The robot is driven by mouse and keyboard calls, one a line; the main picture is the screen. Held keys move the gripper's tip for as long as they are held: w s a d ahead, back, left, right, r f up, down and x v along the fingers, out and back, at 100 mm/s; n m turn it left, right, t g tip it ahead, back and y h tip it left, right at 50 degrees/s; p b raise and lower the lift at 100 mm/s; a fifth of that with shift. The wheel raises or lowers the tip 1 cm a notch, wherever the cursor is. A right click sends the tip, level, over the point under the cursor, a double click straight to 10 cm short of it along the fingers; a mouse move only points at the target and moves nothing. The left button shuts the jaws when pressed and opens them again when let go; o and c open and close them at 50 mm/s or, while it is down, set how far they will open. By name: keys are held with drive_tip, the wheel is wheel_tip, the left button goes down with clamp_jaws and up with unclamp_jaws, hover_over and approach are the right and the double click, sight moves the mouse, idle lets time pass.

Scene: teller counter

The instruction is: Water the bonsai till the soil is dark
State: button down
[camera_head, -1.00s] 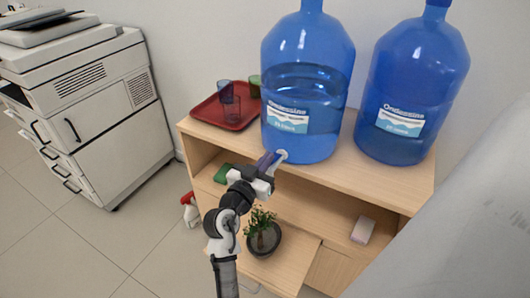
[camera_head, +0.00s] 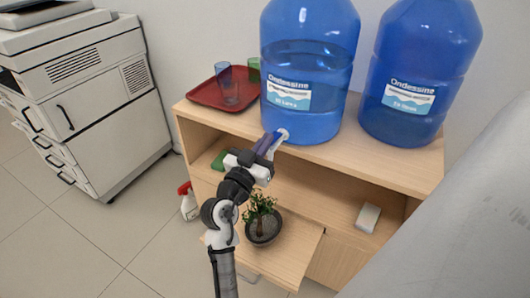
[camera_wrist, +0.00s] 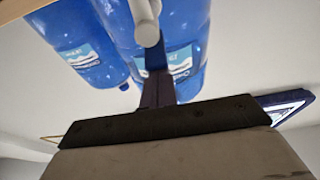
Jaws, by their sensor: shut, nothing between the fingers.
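The bonsai (camera_head: 261,208) stands upright in a dark round pot (camera_head: 265,238) on the low pulled-out shelf. Its soil is too small and too covered by leaves to judge. A large blue water jug (camera_head: 312,62), partly full, stands on the cabinet top above it, with a white tap (camera_head: 282,134) at its lower front. My gripper (camera_head: 271,143) is shut and empty, right at the tap. In the wrist view its dark fingers (camera_wrist: 157,90) are together, just below the white tap (camera_wrist: 146,22). I cannot tell whether they touch it.
A second blue jug (camera_head: 414,75) stands to the right. A red tray (camera_head: 205,96) with several glasses (camera_head: 224,78) lies at the left of the top. A white box (camera_head: 368,217) and a green item (camera_head: 218,161) lie on the shelf. A spray bottle (camera_head: 188,203) stands on the floor.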

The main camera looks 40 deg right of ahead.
drive_tip(key=shift+a+f+t+h+b, duration=0.1)
drive_tip(key=shift+f+t+h+b, duration=0.5)
drive_tip(key=shift+b, duration=2.45)
drive_tip(key=shift+r+p, duration=0.2)
drive_tip(key=shift+p, duration=0.3)
wheel_tip(320, 180, up, 4)
drive_tip(key=p, duration=0.3)
drive_tip(key=b+v, duration=0.4)
drive_tip(key=v, duration=0.6)
drive_tip(key=shift+r, duration=0.2)
drive_tip(key=shift+w+a, duration=0.15)
